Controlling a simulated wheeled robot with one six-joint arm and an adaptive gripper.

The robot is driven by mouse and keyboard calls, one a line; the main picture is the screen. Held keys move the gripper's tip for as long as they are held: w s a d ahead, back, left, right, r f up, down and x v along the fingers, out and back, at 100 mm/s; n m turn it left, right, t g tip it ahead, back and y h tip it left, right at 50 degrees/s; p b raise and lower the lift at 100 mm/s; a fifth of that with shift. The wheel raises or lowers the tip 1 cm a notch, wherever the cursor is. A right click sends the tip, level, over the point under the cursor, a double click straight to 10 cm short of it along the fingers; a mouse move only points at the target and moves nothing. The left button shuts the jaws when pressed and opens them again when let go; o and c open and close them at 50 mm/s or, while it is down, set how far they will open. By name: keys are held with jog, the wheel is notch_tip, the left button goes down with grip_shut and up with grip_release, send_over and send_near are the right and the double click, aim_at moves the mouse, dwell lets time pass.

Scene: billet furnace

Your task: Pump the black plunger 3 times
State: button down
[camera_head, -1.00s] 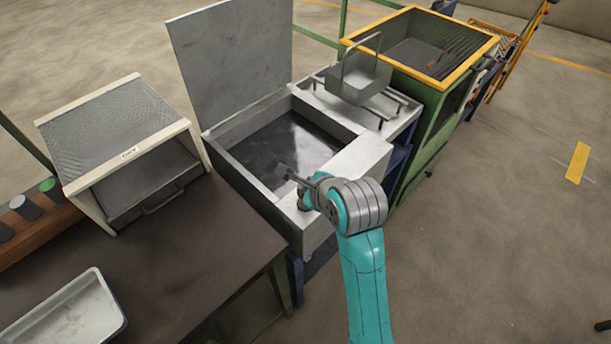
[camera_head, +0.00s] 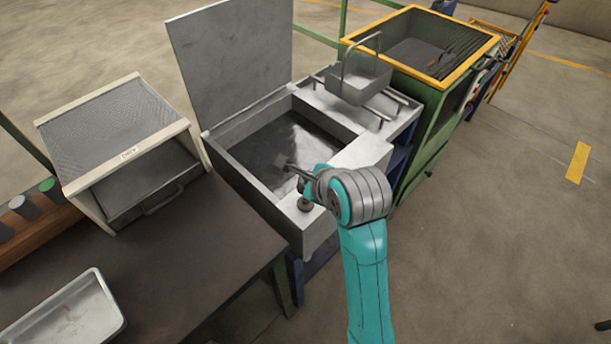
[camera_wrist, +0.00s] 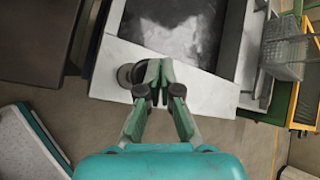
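The black plunger (camera_head: 304,204) is a round dark knob on the near rim of the grey quench tank (camera_head: 258,192). It also shows in the wrist view as a dark disc (camera_wrist: 126,75) just left of my fingertips. My gripper (camera_wrist: 160,68) has its fingertips together with nothing visible between them. In the head view my gripper (camera_head: 291,170) reaches over the tank's near edge, just above the plunger, partly hidden by my wrist. The fingers look apart from the plunger, but the exact height gap is hard to judge.
A wire-handled basket (camera_head: 362,78) stands on the rack behind the tank. A raised lid (camera_head: 232,60) backs the tank. A mesh-topped box (camera_head: 125,150) and a tray (camera_head: 70,312) sit on the dark bench at left. A green, yellow-rimmed bin (camera_head: 425,85) stands beyond.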

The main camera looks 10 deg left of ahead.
jog(key=shift+r, duration=2)
jog(key=shift+s, duration=0.15)
